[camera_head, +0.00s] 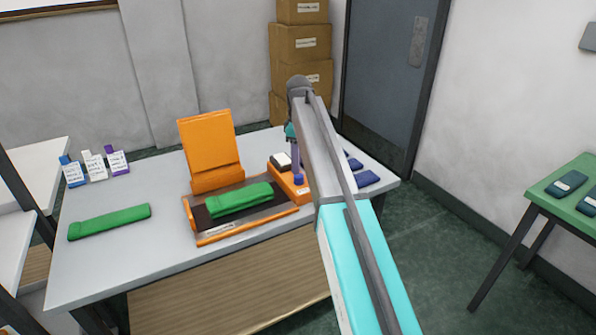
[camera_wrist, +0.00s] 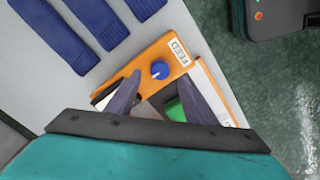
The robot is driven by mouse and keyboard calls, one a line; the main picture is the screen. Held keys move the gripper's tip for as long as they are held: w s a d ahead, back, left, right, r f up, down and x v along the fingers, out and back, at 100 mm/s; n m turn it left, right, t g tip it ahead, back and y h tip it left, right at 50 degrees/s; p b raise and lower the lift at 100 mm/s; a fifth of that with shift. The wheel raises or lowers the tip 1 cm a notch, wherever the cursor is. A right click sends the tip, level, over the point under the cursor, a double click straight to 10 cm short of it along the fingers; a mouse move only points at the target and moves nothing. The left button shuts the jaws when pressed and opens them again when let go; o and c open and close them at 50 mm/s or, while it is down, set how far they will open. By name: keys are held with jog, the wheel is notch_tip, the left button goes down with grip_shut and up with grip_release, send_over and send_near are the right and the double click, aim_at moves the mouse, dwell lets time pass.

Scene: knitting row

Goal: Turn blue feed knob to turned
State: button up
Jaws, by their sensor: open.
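The blue feed knob (camera_wrist: 159,70) sits on an orange block with a white label reading FEED (camera_wrist: 179,52). A white pointer mark shows on its lower left side. In the head view the knob (camera_head: 299,180) is small, beside my arm. My gripper (camera_wrist: 158,88) is open in the wrist view, with its two dark fingers apart. The knob shows between and just beyond the fingertips; I cannot tell how far above it they are. In the head view the gripper (camera_head: 296,155) is mostly hidden by my arm.
An orange machine (camera_head: 207,150) with a green knitted piece (camera_head: 240,200) stands left of the knob. Another green piece (camera_head: 110,221) lies on the grey table (camera_head: 150,260). Folded blue pieces (camera_wrist: 92,22) lie near the orange block. Cardboard boxes (camera_head: 300,42) stand behind.

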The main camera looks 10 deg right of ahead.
aim_at(299, 179)
jog(key=shift+f+p, duration=0.3)
jog(key=shift+f, duration=2.1)
jog(key=c, duration=1)
jog(key=shift+c, duration=0.2)
